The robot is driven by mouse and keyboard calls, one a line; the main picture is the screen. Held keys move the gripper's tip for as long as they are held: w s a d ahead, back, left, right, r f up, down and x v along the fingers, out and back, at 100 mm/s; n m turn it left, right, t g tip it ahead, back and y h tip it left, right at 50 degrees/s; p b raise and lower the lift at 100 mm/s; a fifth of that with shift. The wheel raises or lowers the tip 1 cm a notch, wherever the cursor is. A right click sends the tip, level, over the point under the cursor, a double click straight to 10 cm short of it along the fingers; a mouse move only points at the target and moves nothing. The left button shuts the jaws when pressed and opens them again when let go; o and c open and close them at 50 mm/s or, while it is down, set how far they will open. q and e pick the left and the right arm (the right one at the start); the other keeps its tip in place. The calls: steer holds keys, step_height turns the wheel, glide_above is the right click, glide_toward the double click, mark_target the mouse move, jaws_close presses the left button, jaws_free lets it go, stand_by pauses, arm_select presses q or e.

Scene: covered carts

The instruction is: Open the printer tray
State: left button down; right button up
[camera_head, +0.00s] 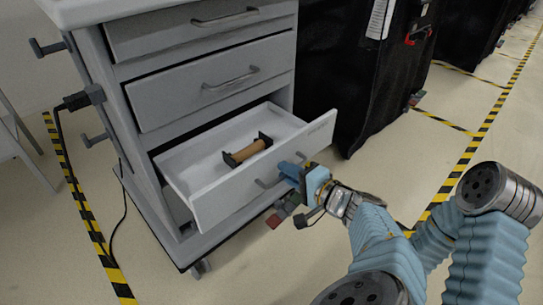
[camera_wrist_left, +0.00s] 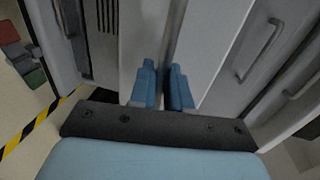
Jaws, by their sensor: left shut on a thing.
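A grey cabinet on castors (camera_head: 215,100) stands at the left in the head view. Its bottom drawer, the tray (camera_head: 250,190), is pulled well out, and a brown roll between black end holders (camera_head: 247,150) lies inside. My left gripper (camera_head: 288,172) is at the drawer's front and shut on its handle (camera_head: 263,184), of which only a small part shows. In the left wrist view my blue fingertips (camera_wrist_left: 163,88) are close together against the pale drawer front (camera_wrist_left: 215,75); the gripped part of the handle is hidden. My right gripper is not in view.
The upper drawers (camera_head: 210,85) are shut. A black covered cart (camera_head: 355,70) stands right behind the cabinet. Yellow-black tape (camera_head: 490,115) marks the floor at right. A cable (camera_head: 125,190) hangs at the cabinet's left.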

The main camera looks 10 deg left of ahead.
arm_select(q)
steer(key=shift+f+v, duration=0.2)
steer(key=shift+v, duration=0.8)
steer(key=shift+f+v, duration=0.15)
steer(key=shift+v, duration=0.8)
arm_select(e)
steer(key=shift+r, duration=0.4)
arm_select(q)
steer(key=shift+d, duration=0.1)
steer(key=c, duration=1.3)
jaws_free()
steer(key=shift+c, duration=0.2)
steer(key=shift+p, duration=0.3)
